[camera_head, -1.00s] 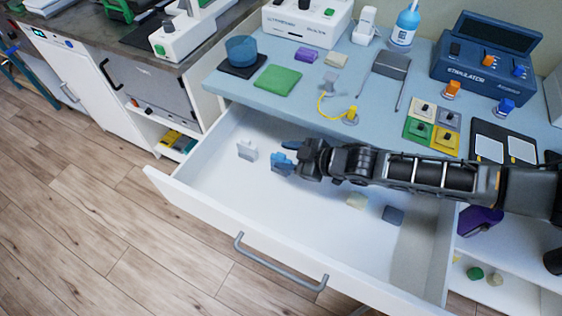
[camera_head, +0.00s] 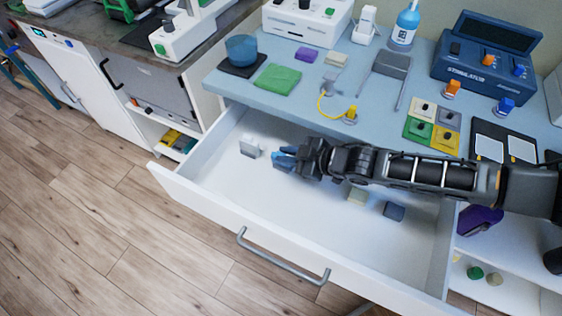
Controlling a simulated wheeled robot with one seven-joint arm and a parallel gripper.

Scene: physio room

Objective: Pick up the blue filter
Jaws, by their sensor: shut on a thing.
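My gripper (camera_head: 284,157) reaches in from the right, low over the open white drawer (camera_head: 230,203). Its jaws are closed together near the drawer's left part. Blue shows at the fingertips, where the gripper is shut on the blue filter (camera_head: 281,163). The fingers hide much of the filter, so its full shape and whether it touches the drawer floor cannot be told.
In the drawer, a white-grey piece (camera_head: 250,147) stands just left of my gripper. The blue-topped counter (camera_head: 310,110) with several devices is behind. The drawer's front middle is clear.

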